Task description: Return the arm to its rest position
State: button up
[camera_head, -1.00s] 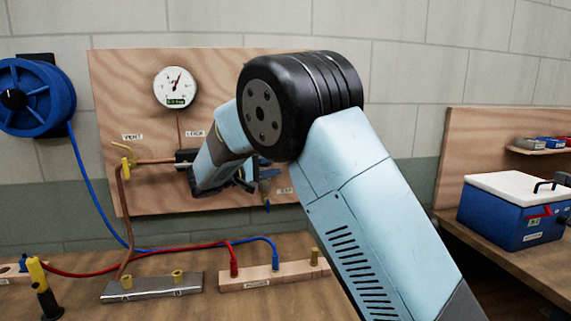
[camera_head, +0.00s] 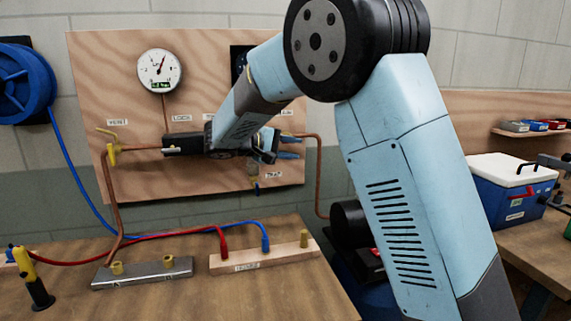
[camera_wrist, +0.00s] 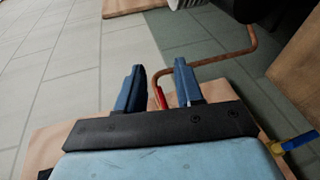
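My light-blue arm crosses the right half of the head view, with its black elbow high up and its forearm reaching left and down to the wooden panel. My gripper (camera_head: 287,147) is in front of the panel's right part, with its fingers pointing right. In the wrist view my gripper (camera_wrist: 158,88) shows two blue fingers spread apart, with nothing held between them. A copper pipe and a small red part show behind the fingers, and I cannot tell their distance.
The wooden panel (camera_head: 90,75) carries a gauge (camera_head: 160,70), a yellow vent valve (camera_head: 112,153) and copper piping. A bench (camera_head: 190,290) below holds a metal manifold (camera_head: 142,272) and a wooden hose block (camera_head: 264,257). A blue hose reel (camera_head: 25,85) hangs left. A white-lidded blue box (camera_head: 510,190) stands right.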

jog(key=s+d+m+g+y, duration=0.1)
jog(key=s+d+g+y, duration=0.2)
jog(key=s+d, duration=0.55)
jog(key=s+d+m+g+y, duration=0.25)
jog(key=s+d, duration=0.35)
jog(key=d, duration=0.6)
jog(key=s+d+f+m+t+y, duration=0.1)
jog(key=s+y, duration=0.2)
jog(key=s, duration=0.7)
jog(key=s+d+f+m+t+y, duration=0.1)
jog(key=s+y, duration=0.3)
jog(key=s, duration=0.7)
jog(key=shift+d+m+t, duration=0.55)
jog(key=shift+d+t, duration=0.05)
jog(key=shift+t, duration=0.05)
jog(key=shift+f+y, duration=0.1)
jog(key=shift+y, duration=0.15)
